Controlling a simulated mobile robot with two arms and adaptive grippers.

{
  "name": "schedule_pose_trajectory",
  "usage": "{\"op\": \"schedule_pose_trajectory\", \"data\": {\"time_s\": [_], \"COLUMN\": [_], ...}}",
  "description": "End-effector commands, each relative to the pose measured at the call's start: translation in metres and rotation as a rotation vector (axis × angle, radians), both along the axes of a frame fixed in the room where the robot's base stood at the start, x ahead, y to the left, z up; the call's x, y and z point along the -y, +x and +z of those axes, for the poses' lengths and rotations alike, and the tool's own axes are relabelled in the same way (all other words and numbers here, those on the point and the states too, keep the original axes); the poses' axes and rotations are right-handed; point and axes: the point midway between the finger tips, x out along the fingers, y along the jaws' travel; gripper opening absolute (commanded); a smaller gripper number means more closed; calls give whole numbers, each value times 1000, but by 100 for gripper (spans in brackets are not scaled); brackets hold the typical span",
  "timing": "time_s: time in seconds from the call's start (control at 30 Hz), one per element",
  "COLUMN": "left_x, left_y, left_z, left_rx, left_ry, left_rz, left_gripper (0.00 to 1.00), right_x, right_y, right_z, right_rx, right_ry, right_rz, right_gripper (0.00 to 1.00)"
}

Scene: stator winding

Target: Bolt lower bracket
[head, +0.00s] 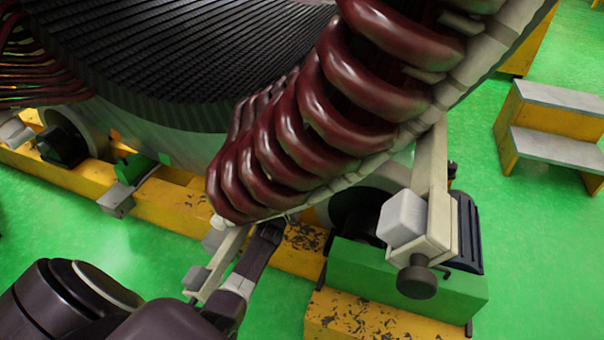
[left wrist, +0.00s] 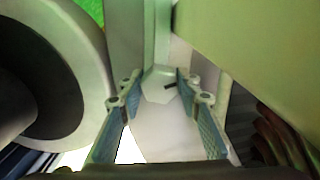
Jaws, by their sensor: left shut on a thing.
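My left gripper (head: 250,258) comes in from the bottom left of the head view, below the end of the dark red coils. It lies close beside a pale narrow bracket (head: 222,262) with small grey blocks on it. In the left wrist view, the two blue-padded fingers (left wrist: 160,98) stand on either side of a pale bolt-like part (left wrist: 160,84) with a many-sided end, and are shut on it. How far this part sits in the bracket cannot be told. My right gripper is not in view.
Dark red coils (head: 290,135) hang over the gripper from the stator's rim. Yellow beams (head: 170,210) run below. Grey-topped steps (head: 555,148) stand far right on green floor.

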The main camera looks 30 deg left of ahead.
Motion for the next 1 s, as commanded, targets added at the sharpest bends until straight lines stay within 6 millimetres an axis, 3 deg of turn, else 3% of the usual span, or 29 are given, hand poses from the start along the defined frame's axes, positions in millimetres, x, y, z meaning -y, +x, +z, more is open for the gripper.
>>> {"op": "schedule_pose_trajectory", "data": {"time_s": [0.07, 0.1, 0.27, 0.67, 1.0], "left_x": [1, 1, 0, 2, 16], "left_y": [-1, -1, -1, -7, -64], "left_z": [-2, -2, -2, -2, -3], "left_rx": [-5, -5, -3, -2, -4], "left_ry": [-2, -2, -3, -2, -3], "left_rz": [0, 0, 0, 0, 0], "left_gripper": [7, 33, 50, 50, 50], "right_x": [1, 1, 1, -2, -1], "right_y": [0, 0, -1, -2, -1], "right_z": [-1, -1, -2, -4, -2], "right_rx": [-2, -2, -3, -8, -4], "right_ry": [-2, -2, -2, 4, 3], "right_rz": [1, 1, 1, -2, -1], "right_gripper": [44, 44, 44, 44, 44]}}
